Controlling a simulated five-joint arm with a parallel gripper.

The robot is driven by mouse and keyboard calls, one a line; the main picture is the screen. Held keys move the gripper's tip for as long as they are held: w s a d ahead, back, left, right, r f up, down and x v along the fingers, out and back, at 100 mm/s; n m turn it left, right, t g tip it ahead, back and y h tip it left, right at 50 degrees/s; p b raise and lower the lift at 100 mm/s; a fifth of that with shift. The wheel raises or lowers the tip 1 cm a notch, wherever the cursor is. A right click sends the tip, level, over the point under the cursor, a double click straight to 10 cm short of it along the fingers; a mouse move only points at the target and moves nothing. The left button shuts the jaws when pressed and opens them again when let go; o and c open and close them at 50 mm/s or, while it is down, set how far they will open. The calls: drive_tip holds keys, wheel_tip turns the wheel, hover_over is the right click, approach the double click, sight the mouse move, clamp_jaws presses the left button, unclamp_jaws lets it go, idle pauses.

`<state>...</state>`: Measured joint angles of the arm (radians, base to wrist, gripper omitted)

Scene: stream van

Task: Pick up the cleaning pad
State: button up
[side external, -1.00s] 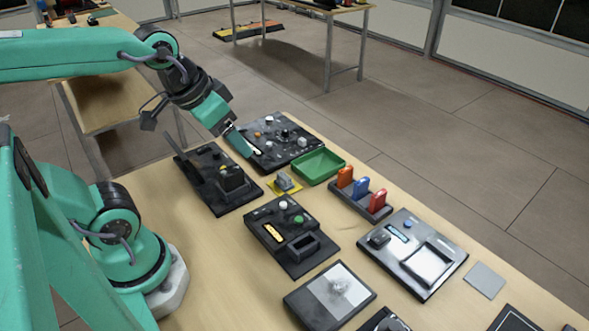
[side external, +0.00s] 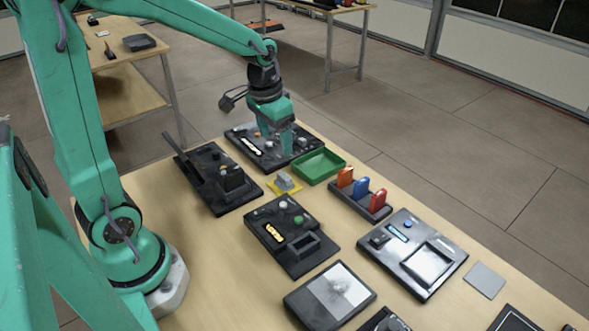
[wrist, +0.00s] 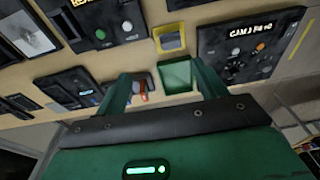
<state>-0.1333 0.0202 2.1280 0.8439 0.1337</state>
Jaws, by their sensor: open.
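A small grey block (side external: 284,180) sits on a yellow square base (side external: 296,188) in the middle of the table, left of the green tray. A flat grey square (side external: 484,280) lies on bare wood at the right. I cannot tell for sure which of these is the cleaning pad. My gripper (side external: 277,143) is open and points down over the far black board, beyond the yellow base. In the wrist view, my gripper's fingers (wrist: 161,72) stand apart with nothing between them; the yellow base (wrist: 160,30) shows above and between them.
The green tray (side external: 338,169) stands close to my gripper. The black board (side external: 240,133) with small knobs lies under it. An orange, blue and red holder (side external: 347,200), a black device with a lever (side external: 205,190) and several other panels crowd the table. The front left wood is clear.

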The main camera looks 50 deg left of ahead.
drive_tip(key=g, duration=0.2)
hover_over(284, 176)
drive_tip(key=f, duration=0.8)
drive_tip(key=shift+w+a+f, duration=0.1)
drive_tip(key=shift+w+a, duration=0.05)
drive_tip(key=shift+a, duration=0.05)
drive_tip(key=shift+f, duration=0.1)
drive_tip(key=shift+f, duration=1.25)
drive_tip(key=shift+d+f, duration=0.2)
drive_tip(key=shift+f, duration=2.35)
drive_tip(key=c, duration=1.1)
